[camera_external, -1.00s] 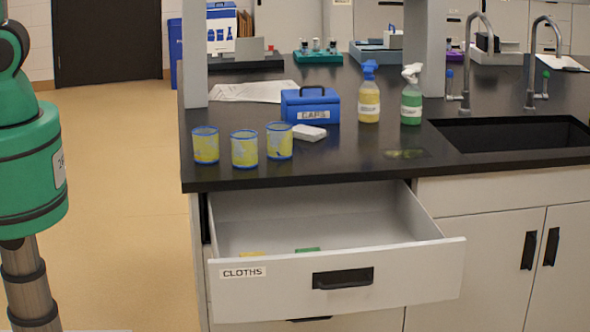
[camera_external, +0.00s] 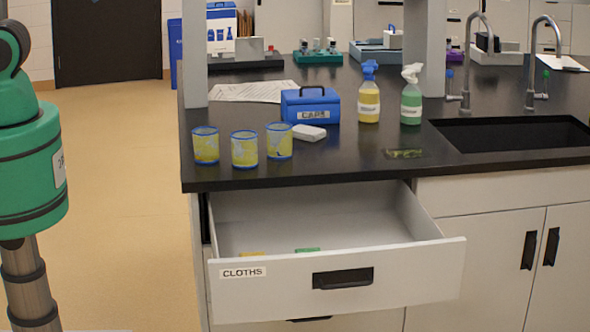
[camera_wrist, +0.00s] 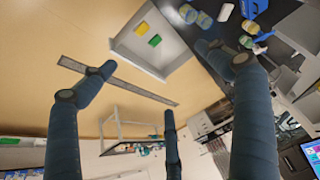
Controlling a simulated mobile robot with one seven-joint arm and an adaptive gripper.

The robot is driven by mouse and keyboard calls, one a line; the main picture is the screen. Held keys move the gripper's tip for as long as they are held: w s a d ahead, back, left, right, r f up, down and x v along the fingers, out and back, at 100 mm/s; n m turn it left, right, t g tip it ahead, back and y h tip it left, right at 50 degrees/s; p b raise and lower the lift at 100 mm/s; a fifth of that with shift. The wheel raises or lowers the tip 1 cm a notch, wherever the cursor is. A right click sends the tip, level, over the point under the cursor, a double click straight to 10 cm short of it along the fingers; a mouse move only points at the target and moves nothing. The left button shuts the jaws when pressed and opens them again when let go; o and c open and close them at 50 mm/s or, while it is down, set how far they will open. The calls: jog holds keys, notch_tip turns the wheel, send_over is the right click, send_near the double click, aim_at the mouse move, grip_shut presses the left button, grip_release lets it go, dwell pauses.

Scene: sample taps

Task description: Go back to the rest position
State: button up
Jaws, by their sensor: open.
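My gripper (camera_wrist: 165,85) shows in the wrist view with its dark blue fingers spread wide and nothing between them. It is not visible in the external view, where only part of my green and grey arm stands at the left edge. My gripper is apart from the counter and the open drawer, which appear tilted beyond its fingers. The drawer (camera_external: 400,275), labelled CLOTHS, is pulled out under the counter. A yellow cloth (camera_wrist: 140,28) and a green cloth (camera_wrist: 155,40) lie in it.
On the black counter (camera_external: 330,172) stand several things: three yellow cups with blue rims (camera_external: 244,150), a blue CAPS box (camera_external: 310,106), a white block (camera_external: 309,132), a yellow spray bottle (camera_external: 369,100) and a green one (camera_external: 411,102). A sink (camera_external: 510,132) lies right. The floor at left is clear.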

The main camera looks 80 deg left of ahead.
jog(key=shift+f, duration=0.1)
notch_tip(320, 180, down, 14)
jog(key=b, duration=1.3)
jog(key=shift+r+b, duration=0.2)
jog(key=shift+b, duration=0.2)
jog(key=shift+o, duration=0.5)
jog(key=shift+o, duration=0.9)
jog(key=shift+w, duration=0.15)
